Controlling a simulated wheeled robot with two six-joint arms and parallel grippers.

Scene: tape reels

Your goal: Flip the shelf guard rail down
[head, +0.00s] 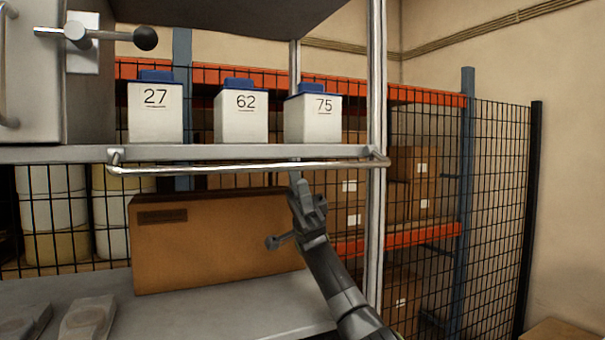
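The guard rail (240,167) is a thin pale metal bar running along the front edge of the upper shelf (60,154). Short end brackets join it to the shelf at left and right. The bar sits level with the shelf's front edge or slightly below it, not up in front of the boxes. My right gripper (284,211) is just under the right half of the rail, with its fingers spread and nothing visible between them. Its upper finger reaches close to the bar; I cannot tell whether they touch. My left gripper is not in view.
White boxes with blue tops, marked 27 (155,112), 62 (241,117) and 75 (312,118), stand on the upper shelf. A cardboard box (205,245) stands on the lower shelf (215,318) behind my gripper. A shelf upright (376,90) is at the right.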

